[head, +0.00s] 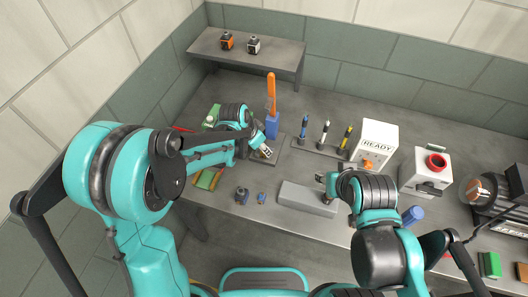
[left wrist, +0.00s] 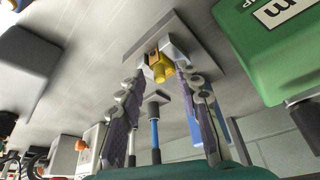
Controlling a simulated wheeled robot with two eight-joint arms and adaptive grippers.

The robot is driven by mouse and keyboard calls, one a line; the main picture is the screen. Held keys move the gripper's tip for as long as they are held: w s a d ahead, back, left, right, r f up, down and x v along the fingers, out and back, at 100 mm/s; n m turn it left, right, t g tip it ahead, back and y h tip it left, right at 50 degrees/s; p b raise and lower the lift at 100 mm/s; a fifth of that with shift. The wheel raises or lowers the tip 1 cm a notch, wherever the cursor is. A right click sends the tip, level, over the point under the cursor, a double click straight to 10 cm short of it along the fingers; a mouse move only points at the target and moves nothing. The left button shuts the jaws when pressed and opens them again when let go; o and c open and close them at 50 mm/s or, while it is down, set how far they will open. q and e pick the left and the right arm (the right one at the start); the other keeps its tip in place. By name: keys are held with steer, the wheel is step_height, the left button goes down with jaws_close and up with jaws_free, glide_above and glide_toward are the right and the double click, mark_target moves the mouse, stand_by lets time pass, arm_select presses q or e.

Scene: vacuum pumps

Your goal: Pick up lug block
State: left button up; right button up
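In the left wrist view, a small grey block with a yellow fitting (left wrist: 163,62) sits on a flat grey plate (left wrist: 207,62). I cannot be sure that it is the lug block. My left gripper (left wrist: 164,82) is open, with one finger on each side of the yellow fitting; contact is not clear. In the head view my left gripper (head: 264,147) is low over a dark plate (head: 261,161) and largely hides the block. My right gripper (head: 322,178) is by the right end of a long grey bar (head: 303,197); its fingers are too small to read.
A blue stand with an orange tool (head: 271,122) is close behind my left gripper. Pen-like tools (head: 325,133) stand in a rack, with a white READY box (head: 376,140) to their right. Small blue parts (head: 242,195) lie near the front edge. A green box (left wrist: 285,45) is near my left wrist.

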arm_select(q)
jaws_close()
